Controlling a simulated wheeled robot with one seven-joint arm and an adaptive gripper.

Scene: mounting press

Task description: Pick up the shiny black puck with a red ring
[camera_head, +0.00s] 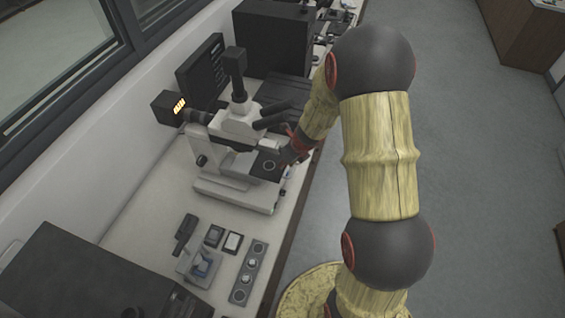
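My gripper (286,156) is at the right side of the microscope (237,125), close to its dark stage (265,172). It is small and dark here, partly merged with the stage and microscope, so I cannot tell whether its fingers are open or shut or hold anything. A small pale ring shows on the stage, just left of my gripper. I cannot make out a shiny black puck with a red ring for certain. The red near my gripper looks like part of my arm.
The bench (160,210) runs along the window wall. In front of the microscope lie a grey strip with round sockets (252,262), small dark and white pads (233,242), and a blue-topped device (201,264). A dark machine (75,275) stands at lower left. Open floor lies right.

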